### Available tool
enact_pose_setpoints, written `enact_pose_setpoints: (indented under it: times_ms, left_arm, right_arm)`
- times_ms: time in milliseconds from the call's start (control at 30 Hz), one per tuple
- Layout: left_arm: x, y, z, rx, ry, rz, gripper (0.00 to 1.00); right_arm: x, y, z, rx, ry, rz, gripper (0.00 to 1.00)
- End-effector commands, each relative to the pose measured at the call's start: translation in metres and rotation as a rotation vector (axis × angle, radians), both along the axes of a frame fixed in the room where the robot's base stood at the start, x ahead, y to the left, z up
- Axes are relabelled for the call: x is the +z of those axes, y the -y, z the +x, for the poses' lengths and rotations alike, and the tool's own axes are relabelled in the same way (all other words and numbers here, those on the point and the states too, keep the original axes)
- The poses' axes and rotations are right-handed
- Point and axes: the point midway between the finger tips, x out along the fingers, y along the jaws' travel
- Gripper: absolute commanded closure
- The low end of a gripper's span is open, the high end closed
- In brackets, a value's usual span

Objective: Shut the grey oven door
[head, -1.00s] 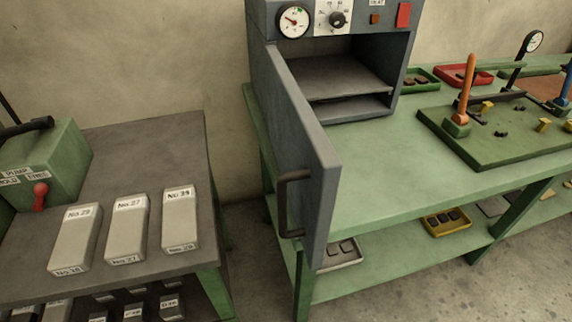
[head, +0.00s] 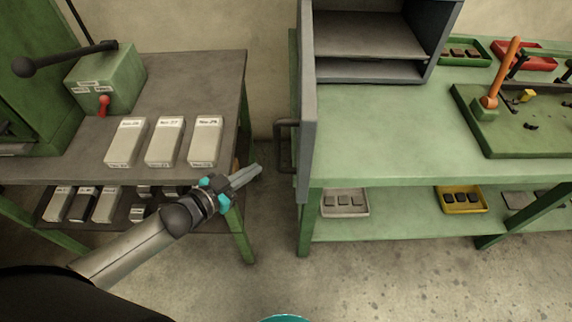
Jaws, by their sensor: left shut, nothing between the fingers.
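The grey oven (head: 437,40) stands on the green bench, and its inside with a shelf shows. Its grey door (head: 308,100) stands open, swung out toward me and seen nearly edge-on. The dark door handle (head: 284,147) is on the door's left face, near its front end. My left gripper (head: 257,171) is shut and empty. In the picture its fingertips are a little left of the handle and apart from it. My right gripper is not in view.
A grey-topped table (head: 222,82) on the left holds several pale labelled blocks and a green box (head: 106,80) with a red knob. The green bench (head: 380,140) carries trays and a green fixture board. A floor gap separates table and bench.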

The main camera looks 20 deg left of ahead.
Motion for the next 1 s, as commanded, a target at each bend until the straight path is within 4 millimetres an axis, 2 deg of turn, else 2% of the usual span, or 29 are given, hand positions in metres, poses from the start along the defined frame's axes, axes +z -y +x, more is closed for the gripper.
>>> enact_pose_setpoints:
  times_ms: [133, 267, 400, 600, 700, 833, 1000]
  left_arm:
    - [0.031, 0.000, -0.001, -0.152, 0.089, -0.054, 1.00]
    - [0.059, -0.002, -0.013, -0.320, 0.143, -0.116, 1.00]
    - [0.087, -0.010, -0.036, -0.518, 0.160, -0.184, 1.00]
    - [0.118, -0.030, -0.074, -0.756, 0.119, -0.263, 1.00]
    - [0.127, -0.038, -0.088, -0.827, 0.094, -0.288, 1.00]
    - [0.133, -0.042, -0.096, -0.871, 0.078, -0.306, 1.00]
    - [0.135, -0.027, -0.094, -0.878, 0.077, -0.313, 1.00]
  right_arm:
    - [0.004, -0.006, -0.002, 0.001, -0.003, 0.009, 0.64]
    - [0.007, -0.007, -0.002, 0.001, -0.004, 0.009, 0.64]
    - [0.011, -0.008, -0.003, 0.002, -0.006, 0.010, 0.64]
    - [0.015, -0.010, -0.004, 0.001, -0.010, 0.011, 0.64]
    - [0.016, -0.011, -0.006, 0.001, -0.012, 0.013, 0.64]
    - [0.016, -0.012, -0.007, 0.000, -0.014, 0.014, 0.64]
    - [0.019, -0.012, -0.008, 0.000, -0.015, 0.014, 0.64]
